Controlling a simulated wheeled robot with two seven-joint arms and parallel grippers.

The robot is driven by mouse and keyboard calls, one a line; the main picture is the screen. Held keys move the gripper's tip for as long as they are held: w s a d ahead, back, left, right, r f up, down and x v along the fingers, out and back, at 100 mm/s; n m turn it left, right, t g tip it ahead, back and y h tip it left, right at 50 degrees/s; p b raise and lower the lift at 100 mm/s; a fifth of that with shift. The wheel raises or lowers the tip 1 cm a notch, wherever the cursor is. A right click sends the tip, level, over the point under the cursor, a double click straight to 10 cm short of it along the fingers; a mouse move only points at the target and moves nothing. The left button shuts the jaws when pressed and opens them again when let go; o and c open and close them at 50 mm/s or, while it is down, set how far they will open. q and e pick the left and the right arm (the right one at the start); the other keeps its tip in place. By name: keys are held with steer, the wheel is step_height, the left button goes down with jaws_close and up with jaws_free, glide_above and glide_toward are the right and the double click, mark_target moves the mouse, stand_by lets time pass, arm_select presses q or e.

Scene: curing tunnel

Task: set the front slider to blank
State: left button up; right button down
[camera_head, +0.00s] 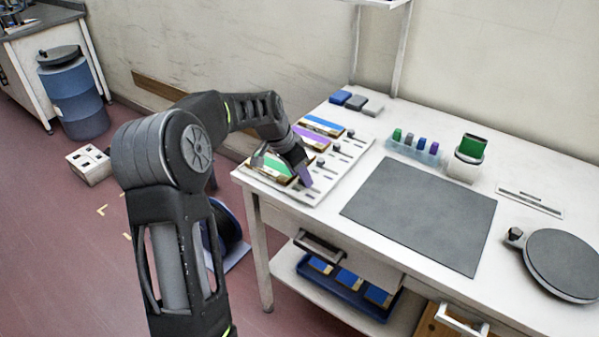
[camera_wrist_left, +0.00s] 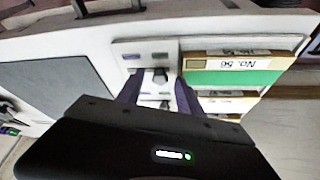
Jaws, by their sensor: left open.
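A white slider board (camera_head: 325,183) lies at the table's left end, with a row of small dark sliders beside boxes with green, purple and blue tops. My left gripper (camera_head: 304,178) is over the board's front end, next to the green-topped box (camera_head: 278,166), and hides the front slider in the head view. In the left wrist view, a dark slider knob (camera_wrist_left: 160,74) shows between the open fingers of the left gripper (camera_wrist_left: 158,92). Purple and green marks sit beyond it on the board (camera_wrist_left: 145,46). I cannot tell if the fingers touch the knob. My right gripper is out of view.
The green box (camera_wrist_left: 235,78) reads "No. 56" in the wrist view and stands close beside the fingers. A grey mat (camera_head: 420,215) lies bare in mid-table.

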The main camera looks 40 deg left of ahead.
arm_select(q)
jaws_close()
stand_by(0.4)
stand_by(1.0)
